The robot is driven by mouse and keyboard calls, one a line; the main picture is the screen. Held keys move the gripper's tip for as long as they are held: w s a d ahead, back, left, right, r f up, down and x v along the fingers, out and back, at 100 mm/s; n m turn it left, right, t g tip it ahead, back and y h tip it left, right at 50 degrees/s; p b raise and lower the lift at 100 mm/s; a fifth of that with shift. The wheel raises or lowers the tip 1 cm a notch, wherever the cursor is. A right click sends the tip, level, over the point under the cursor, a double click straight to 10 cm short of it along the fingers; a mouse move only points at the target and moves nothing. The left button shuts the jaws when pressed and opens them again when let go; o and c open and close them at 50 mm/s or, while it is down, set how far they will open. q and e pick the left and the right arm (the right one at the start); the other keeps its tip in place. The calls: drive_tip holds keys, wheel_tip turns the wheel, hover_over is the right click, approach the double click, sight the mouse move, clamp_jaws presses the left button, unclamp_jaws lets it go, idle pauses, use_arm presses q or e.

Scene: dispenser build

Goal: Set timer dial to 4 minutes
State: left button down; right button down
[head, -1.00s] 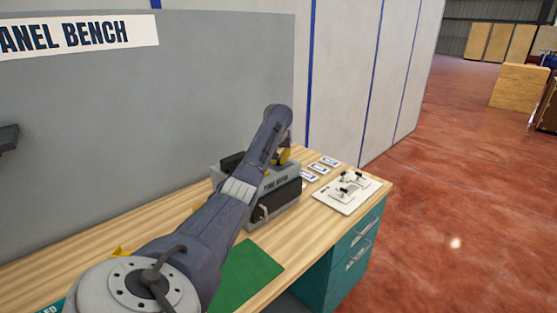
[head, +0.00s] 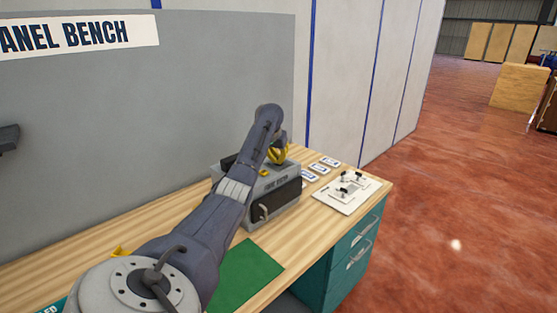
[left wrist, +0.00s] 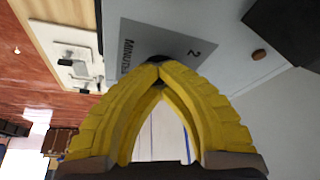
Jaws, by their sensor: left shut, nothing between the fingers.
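The grey dispenser box (head: 290,208) stands on the bench with a dark front panel (head: 274,205). In the left wrist view, a grey label plate (left wrist: 186,50) on its top reads "MINUTES" and "2". A small dark piece, perhaps the timer dial (left wrist: 157,58), shows just behind my fingertips and is mostly hidden. I cannot tell its setting or whether the fingers touch it. My left gripper (head: 279,156) has yellow fingers above the box's top. Its fingertips (left wrist: 160,69) meet, shut and empty. My right gripper is not in view.
A white board with black-handled fittings (head: 350,192) lies at the bench's right end. Several small white cards (head: 320,168) lie behind it. A green mat (head: 247,275) lies in front of the box. A brown knob (left wrist: 259,54) sits on the pale surface near the plate.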

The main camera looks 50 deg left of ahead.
use_arm(q)
drive_tip(key=m, duration=0.2)
drive_tip(key=m+h, duration=0.1)
drive_tip(key=m, duration=0.1)
drive_tip(key=shift+a+t+h, duration=0.1)
drive_tip(key=shift+t+h, duration=0.2)
drive_tip(key=shift+m, duration=0.4)
drive_tip(key=c, duration=0.9)
unclamp_jaws()
drive_tip(key=shift+r, duration=0.1)
drive_tip(key=v, duration=1.1)
drive_tip(key=shift+s+a+r, duration=0.1)
drive_tip(key=shift+s+r, duration=0.05)
drive_tip(key=shift+r, duration=0.25)
